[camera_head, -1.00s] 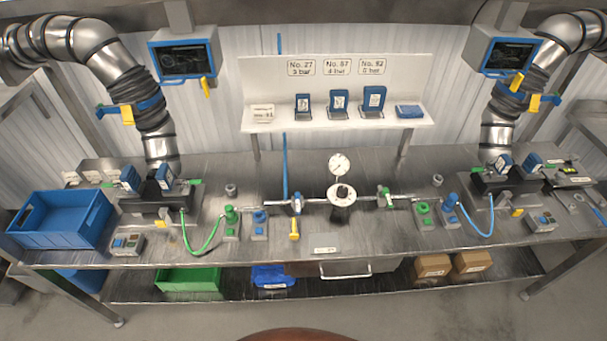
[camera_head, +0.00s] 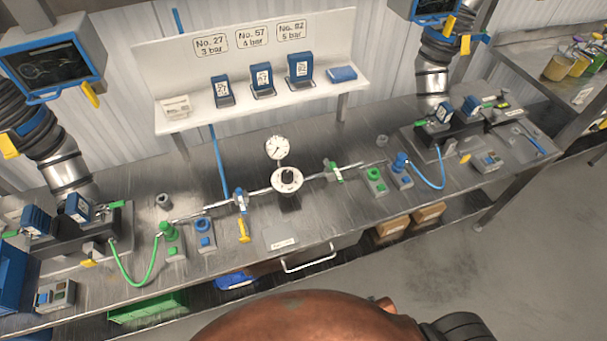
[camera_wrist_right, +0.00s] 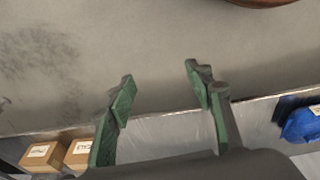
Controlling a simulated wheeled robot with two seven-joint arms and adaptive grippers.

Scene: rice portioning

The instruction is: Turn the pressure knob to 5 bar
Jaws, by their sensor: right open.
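The pressure knob (camera_head: 287,175) is a small dark knob on a pale round regulator body in the middle of the bench, in the head view. A white round gauge (camera_head: 277,148) stands just behind it; its reading is too small to tell. A sign on the shelf board (camera_head: 291,31) reads "No. 82, 5 bar". My right gripper (camera_wrist_right: 160,85) shows in the right wrist view, open and empty, with green finger pads, over floor and the bench's lower shelf. It is apart from the knob, which is outside that view. My left gripper is in neither current view.
A pipe with a blue valve (camera_head: 240,200) and a green valve (camera_head: 334,171) runs either side of the regulator. A drawer handle (camera_head: 308,260) projects at the bench front. Cardboard boxes (camera_wrist_right: 43,156) and a blue item (camera_wrist_right: 302,125) lie on the lower shelf.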

